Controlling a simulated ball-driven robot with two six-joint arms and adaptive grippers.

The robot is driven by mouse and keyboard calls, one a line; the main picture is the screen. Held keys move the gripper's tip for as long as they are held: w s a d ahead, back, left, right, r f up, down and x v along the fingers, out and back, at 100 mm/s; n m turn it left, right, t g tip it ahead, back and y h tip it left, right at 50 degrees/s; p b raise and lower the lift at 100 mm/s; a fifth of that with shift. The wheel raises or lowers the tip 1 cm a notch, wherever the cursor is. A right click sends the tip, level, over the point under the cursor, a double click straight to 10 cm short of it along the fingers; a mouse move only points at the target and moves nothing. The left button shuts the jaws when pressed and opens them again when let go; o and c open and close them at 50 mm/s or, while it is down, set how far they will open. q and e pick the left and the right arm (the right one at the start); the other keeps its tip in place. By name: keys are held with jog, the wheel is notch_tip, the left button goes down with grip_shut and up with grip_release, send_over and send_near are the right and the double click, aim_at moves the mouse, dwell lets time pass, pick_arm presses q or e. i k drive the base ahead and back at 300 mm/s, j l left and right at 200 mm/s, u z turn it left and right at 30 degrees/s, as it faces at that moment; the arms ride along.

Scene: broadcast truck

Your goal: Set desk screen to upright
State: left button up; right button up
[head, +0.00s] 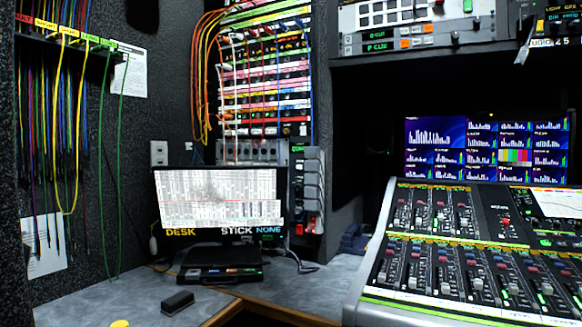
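The desk screen (219,198) stands at the back of the grey desk, left of centre in the head view. It has a black frame and shows a pale table with the words DESK, STICK and NONE along its lower edge. It looks roughly upright; I cannot tell its exact tilt. A dark flat unit (219,274) lies in front of its base. Neither of my grippers is in view.
A mixing console (465,250) fills the right side, with a multi-picture monitor (487,147) behind it. A small black block (177,303) and a yellow object (120,323) lie on the desk (80,297). Cables hang at left. Clear desk lies left of the screen.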

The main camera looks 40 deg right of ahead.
aim_at(223, 202)
jog(key=z, duration=0.9)
jog(key=i+l+u, duration=0.35)
jog(key=l, duration=0.3)
jog(key=i+l+u, duration=0.2)
jog(key=i+l, duration=0.1)
jog(key=l, duration=0.1)
